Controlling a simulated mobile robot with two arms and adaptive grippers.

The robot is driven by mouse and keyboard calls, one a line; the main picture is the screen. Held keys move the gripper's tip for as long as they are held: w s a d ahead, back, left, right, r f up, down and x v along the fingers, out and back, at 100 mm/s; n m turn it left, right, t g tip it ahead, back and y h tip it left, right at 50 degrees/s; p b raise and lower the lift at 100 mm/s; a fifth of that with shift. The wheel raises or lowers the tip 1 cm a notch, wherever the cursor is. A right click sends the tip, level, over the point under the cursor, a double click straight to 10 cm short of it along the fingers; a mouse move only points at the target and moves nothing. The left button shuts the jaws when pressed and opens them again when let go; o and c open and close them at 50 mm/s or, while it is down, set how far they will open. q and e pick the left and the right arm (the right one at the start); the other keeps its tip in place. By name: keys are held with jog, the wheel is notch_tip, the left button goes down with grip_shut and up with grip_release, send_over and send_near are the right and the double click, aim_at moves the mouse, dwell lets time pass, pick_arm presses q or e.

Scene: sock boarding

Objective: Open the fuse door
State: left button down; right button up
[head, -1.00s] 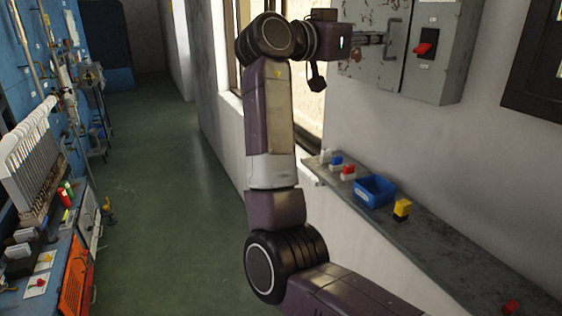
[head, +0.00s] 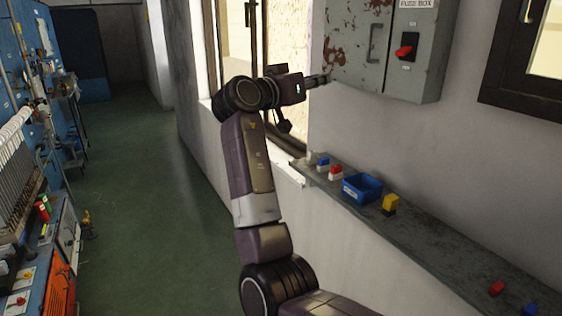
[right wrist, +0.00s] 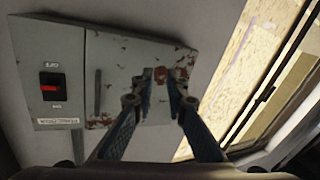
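The grey fuse box (head: 425,62) hangs on the wall at the upper right of the head view. Its rust-marked fuse door (head: 350,50) is the left panel, and it looks shut. The door handle (head: 376,42) is an upright bar near the door's right edge. In the right wrist view the door (right wrist: 125,65) and handle (right wrist: 97,92) appear upside down. My right gripper (head: 324,79) is at the door's lower left, away from the handle. Its fingers (right wrist: 160,78) are apart with nothing between them. Whether they touch the door is unclear. My left gripper is out of view.
A red switch (head: 404,50) sits on the box right of the door. A window (head: 285,60) lies left of it. A ledge (head: 440,235) below carries a blue bin (head: 362,188) and small coloured blocks. Blue workbenches line the far left; the green floor between is clear.

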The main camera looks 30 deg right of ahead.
jog(key=w+a+f+n+t+y+b, duration=0.1)
jog(key=w+a+f+n+y, duration=0.1)
jog(key=f, duration=1)
jog(key=w+a+f+n+t+y, duration=0.2)
jog(key=w+f+n, duration=0.3)
jog(key=f, duration=0.7)
jog(key=shift+w+a+f+b, duration=0.2)
jog(key=shift+w+a+b, duration=0.15)
jog(key=shift+w, duration=0.9)
